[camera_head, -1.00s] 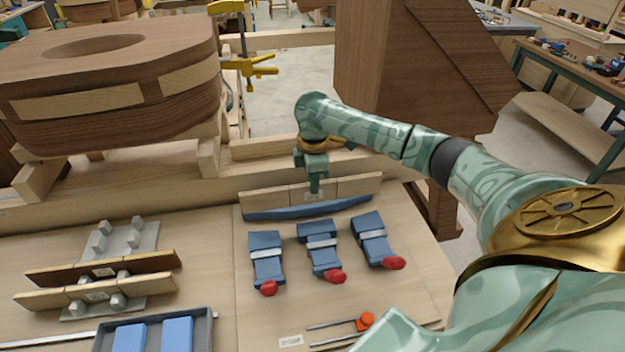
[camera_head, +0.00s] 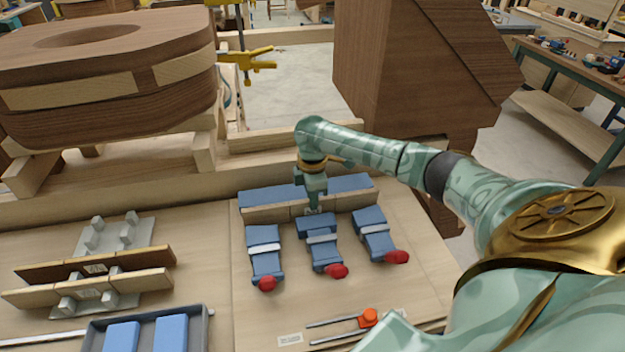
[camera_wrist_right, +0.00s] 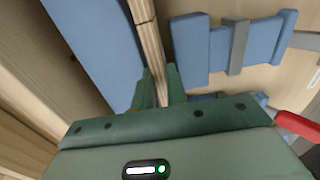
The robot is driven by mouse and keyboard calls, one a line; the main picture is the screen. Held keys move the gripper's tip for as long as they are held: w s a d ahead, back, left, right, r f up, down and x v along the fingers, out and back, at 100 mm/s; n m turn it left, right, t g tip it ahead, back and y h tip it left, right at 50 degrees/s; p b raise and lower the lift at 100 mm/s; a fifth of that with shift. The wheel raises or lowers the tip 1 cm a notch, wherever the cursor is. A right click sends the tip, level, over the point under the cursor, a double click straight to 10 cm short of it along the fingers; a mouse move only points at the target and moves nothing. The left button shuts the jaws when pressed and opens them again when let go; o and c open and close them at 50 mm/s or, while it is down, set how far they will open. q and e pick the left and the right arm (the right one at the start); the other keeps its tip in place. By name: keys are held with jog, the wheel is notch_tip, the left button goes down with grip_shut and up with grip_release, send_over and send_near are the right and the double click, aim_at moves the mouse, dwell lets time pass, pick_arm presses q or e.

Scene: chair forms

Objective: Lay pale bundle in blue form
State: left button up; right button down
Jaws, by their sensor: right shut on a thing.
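My right gripper (camera_head: 314,207) is shut on the pale bundle (camera_head: 266,213), a long light wood strip, gripped near its middle. The blue form (camera_head: 258,196) lies behind the bundle at the back of the bench board, and the bundle runs along its near side. In the right wrist view, the gripper (camera_wrist_right: 160,88) holds the bundle (camera_wrist_right: 147,35) on edge, with the blue form (camera_wrist_right: 92,35) to its left. Whether the bundle touches the form or the board is unclear. My left gripper is not in view.
Several blue clamps with red knobs (camera_head: 265,255) lie close in front of the bundle. A metal rack (camera_head: 120,235) at left carries a dark strip (camera_head: 60,268) and a pale strip (camera_head: 60,290). A grey tray (camera_head: 207,330) holds blue blocks. A large wooden chair form (camera_head: 110,85) stands behind.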

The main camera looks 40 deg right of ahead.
jog(key=shift+f, duration=0.25)
dwell(0.4)
jog(key=c, duration=1.3)
grip_release()
jog(key=shift+r, duration=0.1)
notch_tip(320, 180, up, 16)
jog(key=p, duration=0.5)
